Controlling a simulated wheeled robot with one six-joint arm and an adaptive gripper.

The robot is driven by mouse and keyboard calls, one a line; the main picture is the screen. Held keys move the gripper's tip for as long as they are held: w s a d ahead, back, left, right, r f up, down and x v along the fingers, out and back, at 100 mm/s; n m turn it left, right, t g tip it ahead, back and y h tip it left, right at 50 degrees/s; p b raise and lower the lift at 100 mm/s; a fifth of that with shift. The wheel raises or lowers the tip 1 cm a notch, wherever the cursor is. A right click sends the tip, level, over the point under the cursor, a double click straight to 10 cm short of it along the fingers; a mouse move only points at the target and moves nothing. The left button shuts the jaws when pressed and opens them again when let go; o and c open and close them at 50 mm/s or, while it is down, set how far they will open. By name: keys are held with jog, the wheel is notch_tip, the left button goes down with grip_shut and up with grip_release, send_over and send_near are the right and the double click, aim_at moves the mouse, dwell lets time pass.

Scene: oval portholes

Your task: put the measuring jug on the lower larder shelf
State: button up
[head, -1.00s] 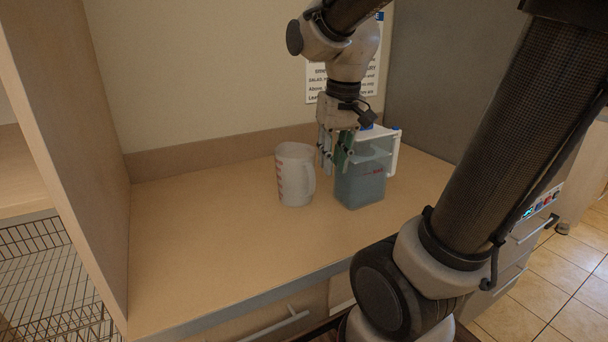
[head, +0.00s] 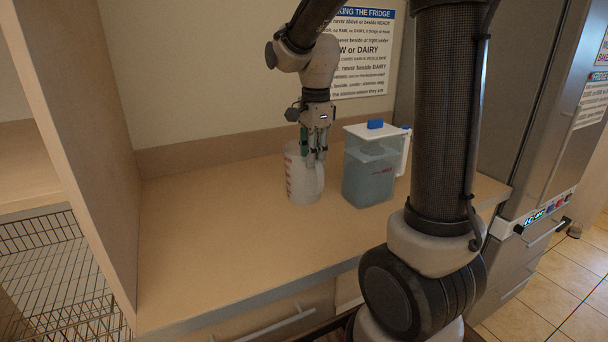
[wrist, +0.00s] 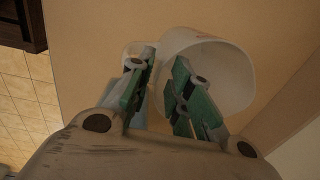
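The measuring jug (head: 298,180) is white with red markings and stands upright on the wooden counter, with its handle on the right. My gripper (head: 316,160) is down at the jug's handle side. In the wrist view my gripper (wrist: 163,75) has its two green-padded fingers apart. The jug (wrist: 228,75) lies under and beyond the right finger, and the handle (wrist: 134,50) shows near the left fingertip. I cannot tell whether a finger touches the jug. No shelf is clearly marked as the larder's; a wooden shelf (head: 30,165) shows at the left.
A clear container with bluish contents and a white lid with a blue knob (head: 372,165) stands just right of the jug. A tall wooden side panel (head: 85,150) separates the counter (head: 215,245) from wire baskets (head: 55,265) at left. The counter's front left is clear.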

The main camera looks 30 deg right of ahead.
aim_at(307, 176)
notch_tip(307, 176, down, 6)
jog(key=shift+w+f, duration=0.15)
grip_shut()
